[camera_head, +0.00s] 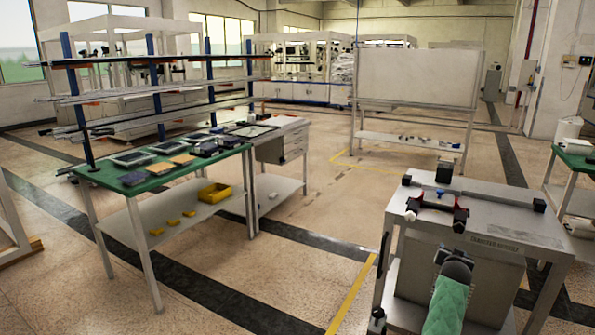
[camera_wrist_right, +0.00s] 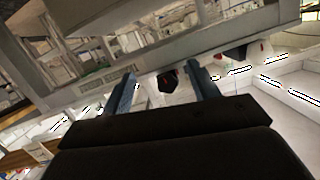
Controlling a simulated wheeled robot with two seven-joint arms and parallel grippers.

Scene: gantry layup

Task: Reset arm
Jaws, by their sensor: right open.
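My right arm comes in at the bottom right of the head view with a green sleeve and a dark wrist, in front of the grey workbench (camera_head: 495,236). In the right wrist view my right gripper (camera_wrist_right: 163,76) shows two blue-grey fingers spread apart with nothing held between them. The bench's edge crosses beyond the fingertips in that view. In the head view the fingertips are hard to make out. My left gripper is not in view.
A red and black fixture (camera_head: 437,208) and small black blocks stand on the grey bench. A green-topped table (camera_head: 160,180) with flat parts stands left, a yellow bin (camera_head: 215,193) on its lower shelf. A whiteboard (camera_head: 418,78) stands behind. Floor between the tables is clear.

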